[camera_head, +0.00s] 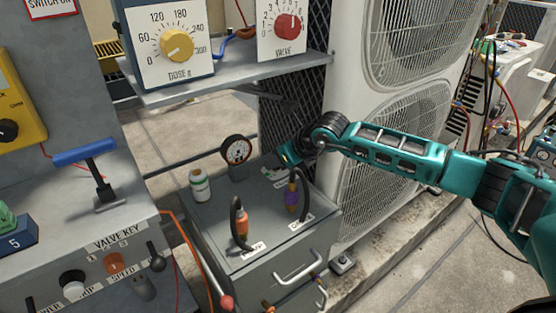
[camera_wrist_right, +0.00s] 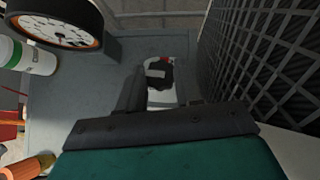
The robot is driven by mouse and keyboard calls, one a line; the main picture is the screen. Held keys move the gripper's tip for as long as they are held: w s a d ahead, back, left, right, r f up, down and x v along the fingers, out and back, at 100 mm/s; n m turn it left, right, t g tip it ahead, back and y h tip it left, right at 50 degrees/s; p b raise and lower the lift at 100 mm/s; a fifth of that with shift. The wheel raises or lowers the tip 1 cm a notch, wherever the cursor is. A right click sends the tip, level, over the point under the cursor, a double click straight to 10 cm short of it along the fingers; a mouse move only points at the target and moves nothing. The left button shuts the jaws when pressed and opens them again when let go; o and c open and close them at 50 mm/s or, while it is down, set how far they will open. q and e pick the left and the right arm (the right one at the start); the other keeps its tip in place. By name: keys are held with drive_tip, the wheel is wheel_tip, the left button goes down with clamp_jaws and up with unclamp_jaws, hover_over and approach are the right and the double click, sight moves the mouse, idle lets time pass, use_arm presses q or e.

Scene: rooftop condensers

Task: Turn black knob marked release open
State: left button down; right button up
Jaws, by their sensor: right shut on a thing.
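My right gripper (camera_head: 289,157) reaches in from the right to the back of the grey cabinet top (camera_head: 222,217), beside a round gauge. In the right wrist view a black knob (camera_wrist_right: 160,74) with a pale mark on it sits between the fingertips of this gripper (camera_wrist_right: 160,88), which is shut on it. A bit of red shows at the knob's far edge. In the head view the gripper hides the knob, and its wording cannot be read. My left gripper is not in view.
The round gauge (camera_head: 236,150) and a white-green bottle (camera_head: 200,185) stand left of the gripper. A shelf (camera_head: 235,78) with dials overhangs behind. A condenser (camera_head: 385,150) stands right.

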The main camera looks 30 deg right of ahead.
drive_tip(key=shift+n, duration=0.3)
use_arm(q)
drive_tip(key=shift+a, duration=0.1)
use_arm(e)
drive_tip(key=o, duration=1)
drive_tip(key=shift+o, duration=0.2)
use_arm(q)
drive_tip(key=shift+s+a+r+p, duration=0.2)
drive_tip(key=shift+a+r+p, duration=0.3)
drive_tip(key=shift+p, duration=0.7)
use_arm(e)
drive_tip(key=v, duration=1.3)
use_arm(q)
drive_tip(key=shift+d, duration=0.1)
use_arm(e)
drive_tip(key=shift+w+d, duration=0.1)
drive_tip(key=shift+w, duration=0.05)
